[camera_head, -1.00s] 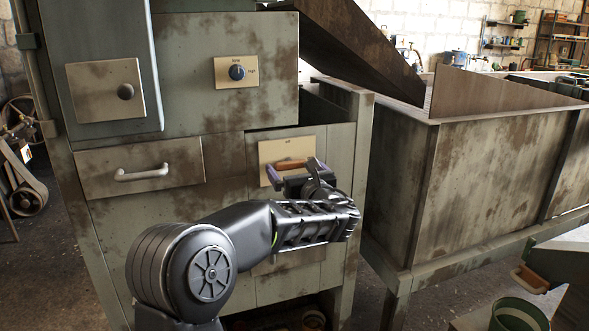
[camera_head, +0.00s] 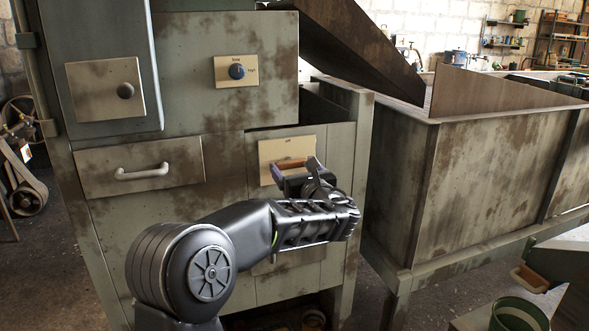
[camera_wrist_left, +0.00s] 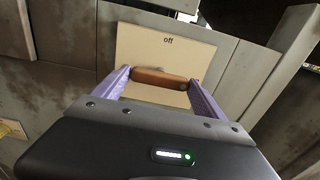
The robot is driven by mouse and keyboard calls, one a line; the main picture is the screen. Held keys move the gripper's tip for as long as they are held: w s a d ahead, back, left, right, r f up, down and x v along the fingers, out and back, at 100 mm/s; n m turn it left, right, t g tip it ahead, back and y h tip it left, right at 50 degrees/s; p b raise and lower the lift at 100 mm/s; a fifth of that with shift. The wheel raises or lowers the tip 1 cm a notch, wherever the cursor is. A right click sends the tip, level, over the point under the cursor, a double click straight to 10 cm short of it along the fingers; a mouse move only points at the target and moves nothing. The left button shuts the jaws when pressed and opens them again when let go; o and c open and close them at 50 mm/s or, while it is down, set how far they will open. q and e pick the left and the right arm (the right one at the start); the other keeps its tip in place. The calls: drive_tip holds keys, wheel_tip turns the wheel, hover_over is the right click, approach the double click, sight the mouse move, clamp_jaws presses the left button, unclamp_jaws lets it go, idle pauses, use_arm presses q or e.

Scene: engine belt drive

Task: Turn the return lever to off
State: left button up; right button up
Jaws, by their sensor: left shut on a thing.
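The return lever's brown handle (camera_wrist_left: 160,78) lies crosswise in front of a pale plate (camera_wrist_left: 140,45) marked "off" in the left wrist view. In the head view the handle (camera_head: 291,167) shows in front of the same plate (camera_head: 285,149) on the machine's front, and its mount is hidden. My left gripper (camera_wrist_left: 159,88) is shut on the handle, with one purple finger at each end of it. In the head view my left gripper (camera_head: 296,172) is largely hidden by its own wrist. My right gripper is out of view.
A drawer with a white handle (camera_head: 142,173) is left of the lever. Above are a knob plate (camera_head: 222,80) marked low and high and a panel with a dark round knob (camera_head: 126,91). A large rusty bin (camera_head: 490,180) stands to the right.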

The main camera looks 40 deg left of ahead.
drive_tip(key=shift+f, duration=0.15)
use_arm(q)
drive_tip(key=shift+f+n+b, duration=0.2)
drive_tip(key=shift+n+b, duration=0.3)
drive_tip(key=shift+b, duration=0.45)
drive_tip(key=n+b, duration=0.8)
drive_tip(key=b, duration=0.2)
drive_tip(key=shift+f, duration=0.15)
drive_tip(key=n+b, duration=0.4)
drive_tip(key=b, duration=0.1)
drive_tip(key=shift+n, duration=0.4)
drive_tip(key=n+b, duration=0.2)
drive_tip(key=n, duration=0.1)
drive_tip(key=shift+r+n+b, duration=0.25)
drive_tip(key=shift+n+b, duration=0.25)
drive_tip(key=shift+b, duration=0.05)
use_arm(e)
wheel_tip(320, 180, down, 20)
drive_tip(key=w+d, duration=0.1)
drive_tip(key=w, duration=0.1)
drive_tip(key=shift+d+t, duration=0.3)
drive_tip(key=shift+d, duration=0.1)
use_arm(q)
drive_tip(key=o, duration=1.3)
